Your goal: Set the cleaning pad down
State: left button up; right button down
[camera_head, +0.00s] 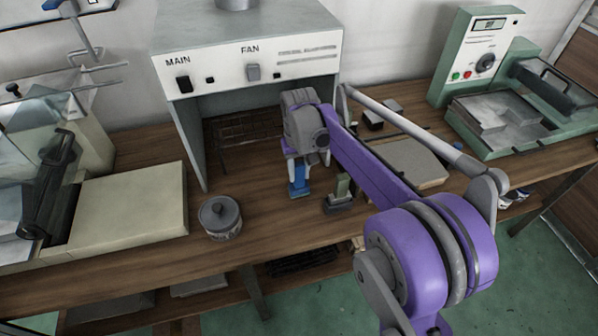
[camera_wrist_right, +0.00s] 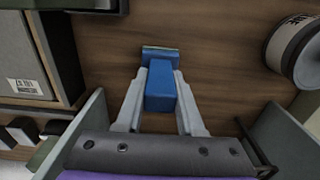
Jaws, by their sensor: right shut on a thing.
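The cleaning pad (camera_wrist_right: 160,88) is blue, with a block-like handle and a wider end with a thin greenish edge. My right gripper (camera_wrist_right: 160,98) is shut on its handle, one pale finger on each side. In the head view the pad (camera_head: 299,180) hangs below my right gripper (camera_head: 300,158), over the wooden bench (camera_head: 265,215) in front of the fan cabinet. I cannot tell whether its lower face touches the bench. My left gripper is not in view.
A lidded round tin (camera_head: 220,217) stands left of the pad. A small grey-green tool (camera_head: 341,194) stands close on the right. The fan cabinet (camera_head: 250,75) is behind, and a flat panel (camera_head: 408,163) lies farther right. Bare wood lies between tin and pad.

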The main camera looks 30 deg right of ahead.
jog(key=shift+f, duration=0.1)
jog(key=c, duration=0.5)
grip_release()
jog(key=shift+r, duration=0.2)
notch_tip(320, 180, up, 12)
jog(key=shift+f+p, duration=0.1)
jog(key=shift+p, duration=0.65)
jog(key=s+a+f+n+t, duration=0.1)
jog(key=s+a+f, duration=0.2)
jog(key=s, duration=0.4)
jog(key=s+a+f+t, duration=0.2)
jog(key=s+a+f, duration=0.2)
jog(key=s+f, duration=0.2)
jog(key=s+a+f+n+t, duration=0.1)
jog(key=s+f, duration=0.4)
jog(key=s, duration=0.5)
jog(key=shift+a+f+n+t, duration=0.15)
jog(key=shift+a+t, duration=0.1)
jog(key=shift+a, duration=0.35)
jog(key=shift+a+f+n+t, duration=0.15)
jog(key=shift+a+t, duration=0.1)
jog(key=shift+a, duration=0.35)
